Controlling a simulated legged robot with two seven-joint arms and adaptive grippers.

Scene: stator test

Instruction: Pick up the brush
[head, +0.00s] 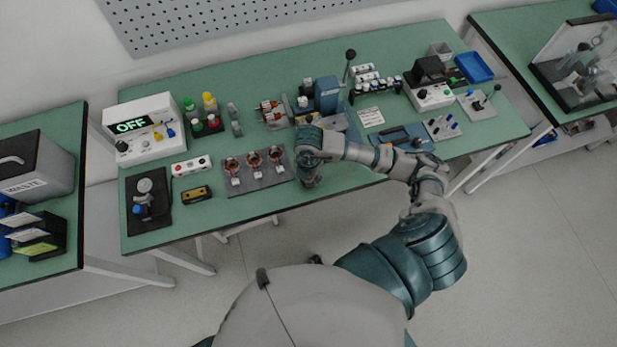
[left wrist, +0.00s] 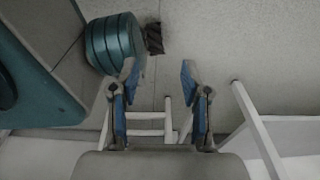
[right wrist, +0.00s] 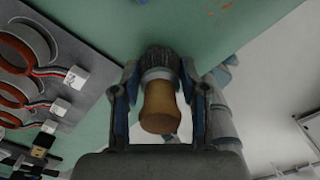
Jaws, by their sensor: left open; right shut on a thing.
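The brush (right wrist: 160,105) shows in the right wrist view, with a tan wooden handle, a pale metal band and dark bristles. The bristle end lies toward the green bench top. My right gripper (right wrist: 160,95) is shut on it, one finger on each side. In the head view my right gripper (head: 310,180) is over the front of the bench, right of the stator plate, and the brush cannot be made out there. My left gripper (left wrist: 158,82) is open and empty above the floor; I do not see it in the head view.
The grey plate with copper stators (head: 257,181) lies just left of my right gripper. A blue device (head: 327,95) stands behind. A blue tray (head: 474,67) is at the back right.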

